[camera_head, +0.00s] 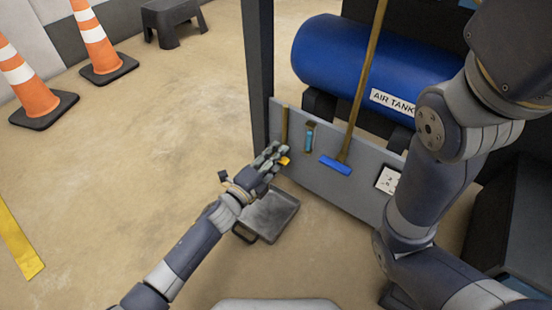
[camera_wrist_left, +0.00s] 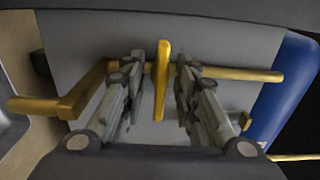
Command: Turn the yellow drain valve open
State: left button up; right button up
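The yellow drain valve handle (camera_head: 285,161) shows just past my left gripper's fingertips in the head view. In the left wrist view the yellow handle (camera_wrist_left: 162,82) is a flat upright lever in front of a brass pipe (camera_wrist_left: 235,74). My left gripper (camera_head: 274,157) is at the valve. Its two fingers (camera_wrist_left: 160,72) stand on either side of the handle in the left wrist view, with a small gap on each side. The gripper is partly open. My right arm is at the right of the head view; its gripper does not show.
A grey panel (camera_head: 345,185) stands behind the valve, below a blue air tank (camera_head: 340,55). A grey metal tray (camera_head: 270,210) lies on the floor below. Cones (camera_head: 95,40) and open floor are at left.

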pick_arm(q)
grip_shut()
